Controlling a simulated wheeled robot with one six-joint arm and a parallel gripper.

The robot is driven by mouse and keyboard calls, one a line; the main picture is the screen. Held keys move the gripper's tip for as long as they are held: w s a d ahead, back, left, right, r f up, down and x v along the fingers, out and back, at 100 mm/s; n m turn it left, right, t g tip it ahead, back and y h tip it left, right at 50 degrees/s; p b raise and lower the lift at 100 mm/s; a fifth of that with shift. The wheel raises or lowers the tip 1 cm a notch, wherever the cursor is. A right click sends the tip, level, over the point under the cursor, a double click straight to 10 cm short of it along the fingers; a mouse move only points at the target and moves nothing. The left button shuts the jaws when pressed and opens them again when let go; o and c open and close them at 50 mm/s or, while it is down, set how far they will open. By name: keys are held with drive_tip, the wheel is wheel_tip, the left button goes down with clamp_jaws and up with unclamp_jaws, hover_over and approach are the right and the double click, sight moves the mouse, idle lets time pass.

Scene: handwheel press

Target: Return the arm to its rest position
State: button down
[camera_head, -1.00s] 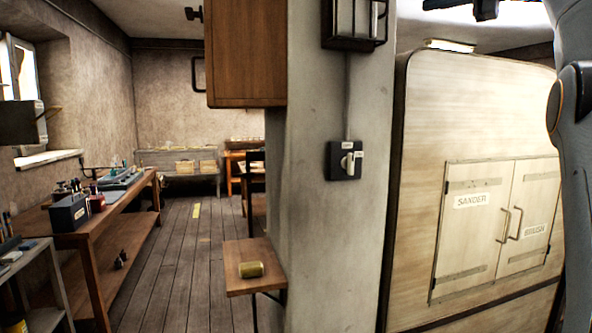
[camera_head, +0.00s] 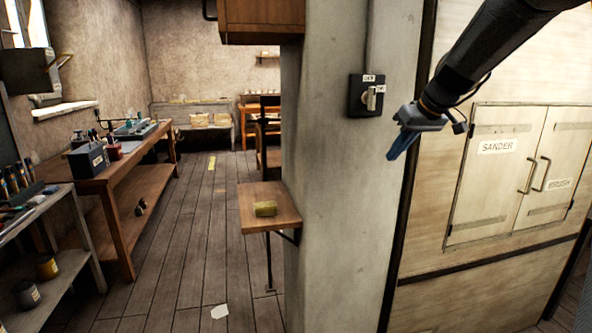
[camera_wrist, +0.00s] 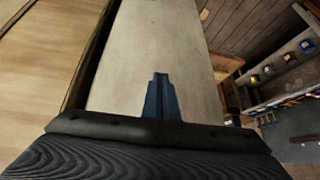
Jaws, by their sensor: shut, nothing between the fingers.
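My gripper (camera_head: 400,143) shows in the head view at the right of centre, at the end of my dark arm, which reaches in from the upper right. Its blue fingers are together and point down and to the left, with nothing between them. In the wrist view the shut blue fingers (camera_wrist: 160,97) stand in front of the pale pillar face. I cannot tell the exact gap between gripper and pillar.
A cream cabinet (camera_head: 480,265) with doors labelled SANDER and BRUSH stands behind my arm. A workbench (camera_head: 120,165) and a grey shelf rack (camera_head: 75,220) line the left. Wooden floor lies open between.

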drive_tip(key=s+a+f+m+g+h+b, duration=0.1)
drive_tip(key=s+a+f+m+g, duration=0.1)
drive_tip(key=s+f, duration=1.1)
drive_tip(key=s+a+f+m+g+h+b, duration=0.2)
drive_tip(key=s+a+f, duration=0.3)
drive_tip(key=s+f, duration=0.9)
drive_tip(key=s, duration=0.5)
drive_tip(key=shift+a+g, duration=0.2)
drive_tip(key=shift+g, duration=0.2)
